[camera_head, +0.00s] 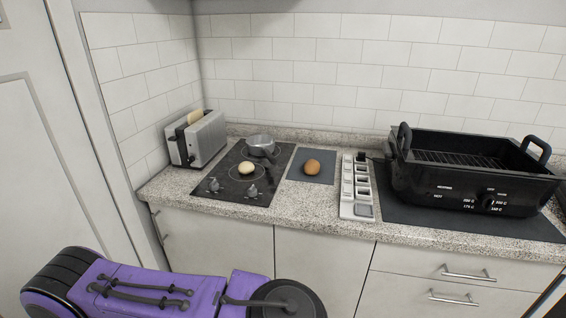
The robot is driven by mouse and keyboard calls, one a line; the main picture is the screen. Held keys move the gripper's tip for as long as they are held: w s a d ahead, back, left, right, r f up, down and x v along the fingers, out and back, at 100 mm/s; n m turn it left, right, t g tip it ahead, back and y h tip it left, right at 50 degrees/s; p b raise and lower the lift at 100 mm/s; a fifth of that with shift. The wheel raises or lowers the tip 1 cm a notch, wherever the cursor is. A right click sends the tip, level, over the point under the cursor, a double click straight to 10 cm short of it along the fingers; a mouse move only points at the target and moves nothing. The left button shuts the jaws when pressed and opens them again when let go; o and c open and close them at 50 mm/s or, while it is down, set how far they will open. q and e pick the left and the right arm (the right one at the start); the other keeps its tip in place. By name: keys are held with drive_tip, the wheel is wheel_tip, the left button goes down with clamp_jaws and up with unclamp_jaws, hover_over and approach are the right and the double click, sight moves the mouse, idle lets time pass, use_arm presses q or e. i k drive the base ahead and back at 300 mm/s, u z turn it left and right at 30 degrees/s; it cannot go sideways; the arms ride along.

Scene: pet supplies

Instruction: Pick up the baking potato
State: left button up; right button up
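A brown oval object, which looks like the baking potato (312,167), lies on a dark grey mat (298,175) on the counter, between the cooktop and a white compartment tray. Nothing touches it from above and it is fully visible. A purple and black arm of mine (150,287) crosses the lower left of the view, in front of the cabinets and well short of the potato. Neither of my grippers shows in the head view, so their state is hidden.
The black cooktop (225,189) carries a metal pot (260,145) and a pale round item (246,168). A toaster (196,138) with bread stands at left. The white tray (357,188) and a large black roaster (470,185) stand right. Bare speckled counter (300,208) lies in front of the mat.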

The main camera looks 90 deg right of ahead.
sight(312, 167)
drive_tip(key=z, duration=2.05)
